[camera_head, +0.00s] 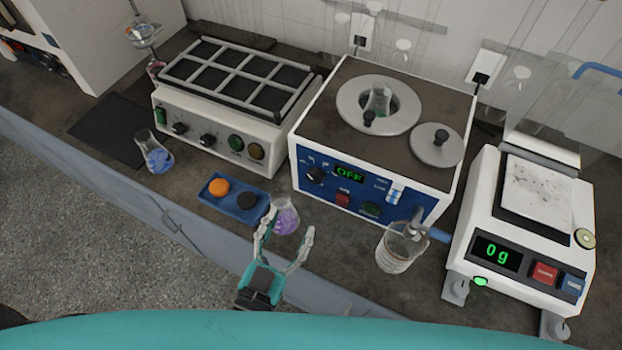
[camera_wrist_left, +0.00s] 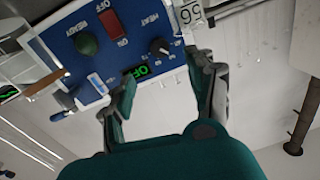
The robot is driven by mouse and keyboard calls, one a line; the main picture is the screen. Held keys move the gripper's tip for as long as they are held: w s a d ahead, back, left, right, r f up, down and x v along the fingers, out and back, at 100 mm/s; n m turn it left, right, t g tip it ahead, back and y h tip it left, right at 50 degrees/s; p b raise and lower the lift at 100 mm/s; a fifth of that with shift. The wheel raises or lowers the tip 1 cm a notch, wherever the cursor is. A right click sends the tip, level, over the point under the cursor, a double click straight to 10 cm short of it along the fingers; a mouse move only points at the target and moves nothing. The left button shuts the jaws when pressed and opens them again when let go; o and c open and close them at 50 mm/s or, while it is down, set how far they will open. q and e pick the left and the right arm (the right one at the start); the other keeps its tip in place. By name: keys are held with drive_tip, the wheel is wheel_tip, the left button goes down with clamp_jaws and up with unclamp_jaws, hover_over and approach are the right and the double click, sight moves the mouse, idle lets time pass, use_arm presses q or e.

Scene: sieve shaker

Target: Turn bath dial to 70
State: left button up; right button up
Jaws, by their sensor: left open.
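The water bath (camera_head: 440,182) has a blue front panel with a black dial (camera_head: 315,175), and its green display (camera_head: 349,173) reads OFF. The dial (camera_wrist_left: 160,46) also shows in the left wrist view, close to the display (camera_wrist_left: 140,72), with the panel tilted round. The number the dial points to is too small to read. My left gripper (camera_head: 288,226) is open and empty, in front of and below the dial, apart from the panel. In the left wrist view the dial appears between the spread fingers (camera_wrist_left: 162,70). My right gripper is not in view.
A flask of purple liquid (camera_head: 287,217) stands right by my left gripper. A blue tray (camera_head: 225,206) with an orange and a black piece is left of it. A glass beaker (camera_head: 393,258) stands at right, by the balance (camera_head: 468,225) reading 0g. A shaker (camera_head: 190,115) is at left.

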sight(313, 179)
use_arm(q)
drive_tip(key=p+x, duration=0.1)
drive_tip(key=x, duration=1)
drive_tip(key=shift+p, duration=0.35)
drive_tip(key=shift+f, duration=0.1)
drive_tip(key=c, duration=1.2)
drive_tip(key=shift+o, duration=0.2)
